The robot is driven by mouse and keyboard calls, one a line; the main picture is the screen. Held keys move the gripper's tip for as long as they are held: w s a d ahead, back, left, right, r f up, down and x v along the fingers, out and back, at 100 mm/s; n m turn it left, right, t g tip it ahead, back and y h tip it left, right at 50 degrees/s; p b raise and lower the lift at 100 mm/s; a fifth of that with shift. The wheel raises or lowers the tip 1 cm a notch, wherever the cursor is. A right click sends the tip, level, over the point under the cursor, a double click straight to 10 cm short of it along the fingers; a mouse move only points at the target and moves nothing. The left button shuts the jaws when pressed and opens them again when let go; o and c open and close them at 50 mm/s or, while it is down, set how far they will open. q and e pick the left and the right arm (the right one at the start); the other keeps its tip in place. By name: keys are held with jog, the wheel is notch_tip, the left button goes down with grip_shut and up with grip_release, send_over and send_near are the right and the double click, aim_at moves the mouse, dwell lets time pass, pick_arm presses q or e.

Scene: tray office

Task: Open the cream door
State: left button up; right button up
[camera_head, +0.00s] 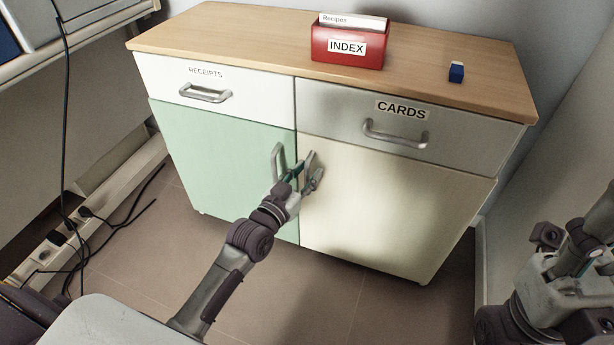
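The cream door (385,210) is the lower right door of the cabinet, and it looks closed, flush with its front. My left gripper (308,172) reaches up to the inner edge of this door, where its handle is. The gripper and the handle overlap in the picture, so the handle is mostly hidden and I cannot tell whether the fingers are shut on it. The green door (220,150) beside it is closed, with its own metal handle (278,158) just left of my gripper. Parts of my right arm show at the lower right, away from the cabinet; its finger state is unclear.
Above the doors are two closed drawers, RECEIPTS (180,85) and CARDS (330,112), with metal handles. A red INDEX box (347,60) and a small blue-and-white block (456,73) stand on the wooden top (240,40). Cables lie at left. Floor before the cream door is clear.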

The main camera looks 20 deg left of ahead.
pick_arm(q)
jog(key=shift+w, duration=0.1)
grip_shut()
dwell(0.3)
